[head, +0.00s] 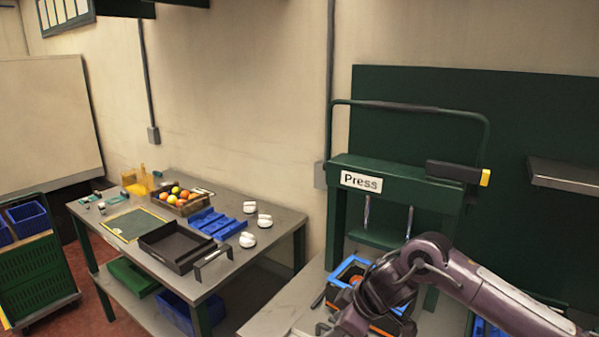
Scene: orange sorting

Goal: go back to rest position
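My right arm (450,275) comes in from the lower right and reaches down in front of the green press. Its gripper is not clearly seen; the wrist (352,322) is at the bottom edge beside a blue-rimmed crate (352,262). The crate stands under the press and holds something orange, partly hidden by my arm. My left arm and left gripper are out of view. Several oranges and other coloured fruit (178,194) lie in a wooden box (190,208) on the table at left.
The table (290,222) holds a black tray (172,262), a green mat (130,226), blue holders (218,224) and white round items (264,221). The green press (400,176) has a handle bar above. A cart (40,272) with blue bins stands at far left, with floor between.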

